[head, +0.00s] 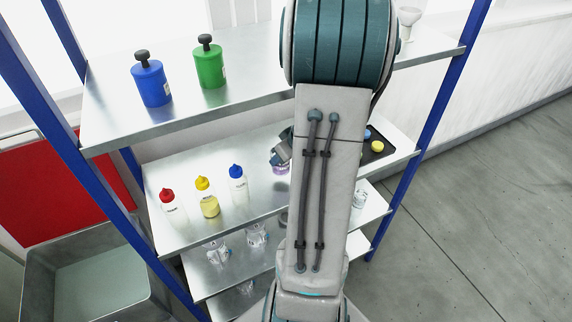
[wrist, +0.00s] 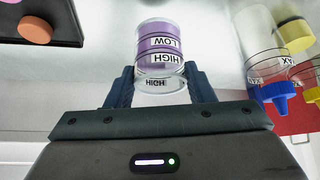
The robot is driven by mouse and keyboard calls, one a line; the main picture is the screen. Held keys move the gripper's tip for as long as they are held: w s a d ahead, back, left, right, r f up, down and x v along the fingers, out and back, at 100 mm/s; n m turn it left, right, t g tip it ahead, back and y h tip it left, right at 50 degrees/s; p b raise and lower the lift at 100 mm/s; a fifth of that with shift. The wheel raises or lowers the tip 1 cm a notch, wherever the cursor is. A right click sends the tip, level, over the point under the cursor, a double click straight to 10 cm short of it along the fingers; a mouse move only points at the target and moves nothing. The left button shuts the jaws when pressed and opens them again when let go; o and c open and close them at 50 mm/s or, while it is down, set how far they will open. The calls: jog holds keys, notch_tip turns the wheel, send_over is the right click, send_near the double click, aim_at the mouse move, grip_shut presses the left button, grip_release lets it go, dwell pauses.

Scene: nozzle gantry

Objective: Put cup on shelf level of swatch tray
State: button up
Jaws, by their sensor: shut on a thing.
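The cup (wrist: 160,45) is clear, holds purple liquid and has HIGH and LOW labels. My gripper (wrist: 160,82) is shut on it, one finger on each side. In the head view the cup (head: 280,169) shows beside my arm, over the middle shelf level (head: 265,190); I cannot tell whether it touches the surface. The swatch tray (head: 378,158) is dark, holds coloured round swatches and sits on the right of this same level, partly hidden by my arm. The tray's corner also shows at the upper left of the wrist view (wrist: 65,22), with an orange swatch on it.
Squeeze bottles with red (head: 167,194), yellow (head: 202,183) and blue (head: 235,171) caps stand on the left of the middle level. Blue (head: 151,85) and green (head: 210,67) containers stand above. Clear cups (head: 257,235) stand below. Blue posts (head: 430,120) frame the shelf.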

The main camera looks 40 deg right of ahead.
jog(key=shift+s+f+b, duration=0.1)
jog(key=shift+f+b, duration=0.85)
jog(key=shift+f, duration=1)
jog(key=shift+f, duration=0.15)
jog(key=o, duration=1)
jog(key=shift+o, duration=0.2)
jog(key=shift+d+r, duration=0.1)
jog(key=shift+r, duration=0.3)
jog(key=p+v, duration=0.4)
jog(key=v, duration=0.7)
jog(key=shift+s+r, duration=0.25)
